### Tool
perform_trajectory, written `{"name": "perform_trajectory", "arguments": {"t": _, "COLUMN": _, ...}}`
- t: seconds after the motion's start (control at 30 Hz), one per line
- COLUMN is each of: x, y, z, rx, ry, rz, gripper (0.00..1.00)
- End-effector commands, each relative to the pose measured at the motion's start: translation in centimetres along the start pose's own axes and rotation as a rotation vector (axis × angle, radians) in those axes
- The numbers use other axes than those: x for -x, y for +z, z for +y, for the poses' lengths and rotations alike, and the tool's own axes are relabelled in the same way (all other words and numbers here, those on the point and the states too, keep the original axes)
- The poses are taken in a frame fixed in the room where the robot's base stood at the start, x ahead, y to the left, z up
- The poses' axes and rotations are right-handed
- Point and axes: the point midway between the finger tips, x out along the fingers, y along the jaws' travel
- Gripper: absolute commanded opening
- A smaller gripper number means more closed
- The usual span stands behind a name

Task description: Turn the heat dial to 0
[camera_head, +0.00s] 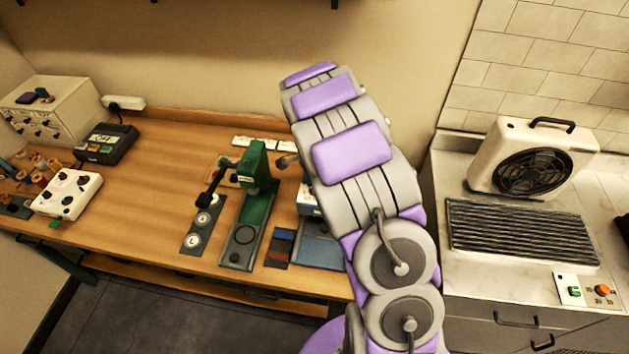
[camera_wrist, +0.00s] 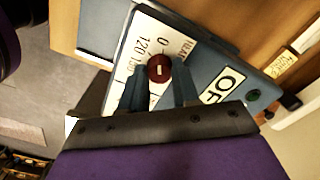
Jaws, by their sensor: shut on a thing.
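The heat dial (camera_wrist: 159,68) is a dark red round knob with a short white mark, in the wrist view. It sits on a white scale plate (camera_wrist: 149,36) marked HEAT, with 0 near the knob and 120 and another number to the left. My gripper (camera_wrist: 160,84) is shut on the dial, one dark finger on each side. The dial's mark is small, and I cannot tell which number it points at. In the head view my arm hides the dial and my gripper; part of a blue-grey machine (camera_head: 318,251) shows beside the arm.
An OFF label (camera_wrist: 222,86) and a dark green button (camera_wrist: 253,94) are right of the dial. A green press (camera_head: 249,205) stands left of my arm on the wooden bench (camera_head: 150,200). A fan unit (camera_head: 532,158) stands on the right counter.

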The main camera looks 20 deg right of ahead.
Motion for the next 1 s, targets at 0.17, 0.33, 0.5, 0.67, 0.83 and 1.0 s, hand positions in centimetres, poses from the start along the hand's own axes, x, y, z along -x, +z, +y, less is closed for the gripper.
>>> {"name": "perform_trajectory", "arguments": {"t": 0.17, "x": -0.11, "y": 0.06, "z": 0.16, "rx": -0.120, "ry": 0.006, "rz": -0.003, "gripper": 0.00}}
{"name": "perform_trajectory", "arguments": {"t": 0.33, "x": -0.14, "y": 0.08, "z": 0.14, "rx": -0.199, "ry": 0.005, "rz": -0.002, "gripper": 0.00}}
{"name": "perform_trajectory", "arguments": {"t": 0.5, "x": -0.18, "y": 0.10, "z": 0.11, "rx": -0.244, "ry": 0.005, "rz": -0.002, "gripper": 0.00}}
{"name": "perform_trajectory", "arguments": {"t": 0.67, "x": -0.19, "y": 0.11, "z": 0.09, "rx": -0.262, "ry": 0.004, "rz": -0.002, "gripper": 0.00}}
{"name": "perform_trajectory", "arguments": {"t": 0.83, "x": -0.19, "y": 0.10, "z": 0.06, "rx": -0.265, "ry": 0.003, "rz": -0.002, "gripper": 0.00}}
{"name": "perform_trajectory", "arguments": {"t": 1.0, "x": -0.18, "y": 0.09, "z": 0.04, "rx": -0.265, "ry": 0.002, "rz": -0.002, "gripper": 0.00}}
